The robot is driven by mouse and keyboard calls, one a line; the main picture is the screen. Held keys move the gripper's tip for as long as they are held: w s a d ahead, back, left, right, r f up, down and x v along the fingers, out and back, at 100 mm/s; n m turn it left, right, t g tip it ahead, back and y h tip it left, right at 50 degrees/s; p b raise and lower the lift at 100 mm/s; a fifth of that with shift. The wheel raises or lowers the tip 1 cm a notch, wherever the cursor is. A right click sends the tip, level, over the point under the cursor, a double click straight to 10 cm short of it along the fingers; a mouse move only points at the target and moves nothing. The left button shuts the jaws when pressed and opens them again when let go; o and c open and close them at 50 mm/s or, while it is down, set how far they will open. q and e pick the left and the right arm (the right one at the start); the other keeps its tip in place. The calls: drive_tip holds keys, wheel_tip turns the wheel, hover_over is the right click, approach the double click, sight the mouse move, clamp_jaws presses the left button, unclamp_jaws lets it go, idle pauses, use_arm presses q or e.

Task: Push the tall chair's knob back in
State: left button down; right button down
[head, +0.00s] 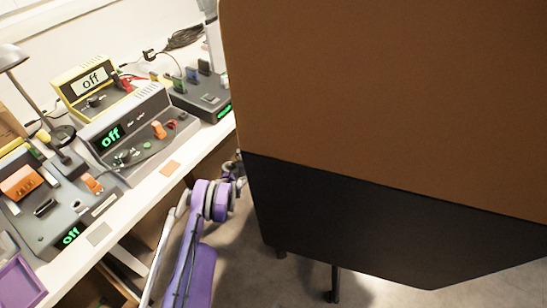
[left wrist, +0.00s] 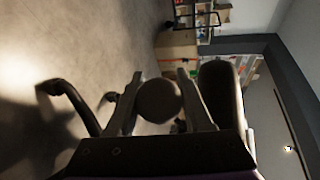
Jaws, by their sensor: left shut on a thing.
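The tall chair (head: 390,90) fills the right of the head view, with a brown upper part and a black lower part. A dark round knob (left wrist: 158,101) shows close up in the left wrist view. My left gripper (left wrist: 160,80) has one finger on each side of the knob and is shut on it. In the head view my purple left arm reaches up to the chair's left edge, and the chair hides the gripper's tips and the knob there. I cannot tell how far out the knob stands. My right gripper is in neither view.
Grey floor (left wrist: 85,45) is open below the chair. Shelves and a cardboard box (left wrist: 176,52) stand farther off.

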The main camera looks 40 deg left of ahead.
use_arm(q)
drive_tip(key=shift+w+d+b, duration=0.15)
drive_tip(key=shift+w+d, duration=0.1)
drive_tip(key=shift+d, duration=0.45)
drive_tip(key=shift+w+d+b, duration=0.1)
drive_tip(key=shift+w+d, duration=0.2)
drive_tip(key=shift+d, duration=0.4)
drive_tip(key=shift+w+d+b, duration=0.15)
drive_tip(key=shift+w+d, duration=0.1)
drive_tip(key=shift+d, duration=0.45)
drive_tip(key=shift+c, duration=1.6)
unclamp_jaws()
drive_tip(key=p+v, duration=0.1)
drive_tip(key=v, duration=0.9)
drive_tip(key=shift+s+p, duration=0.3)
drive_tip(key=shift+s, duration=0.1)
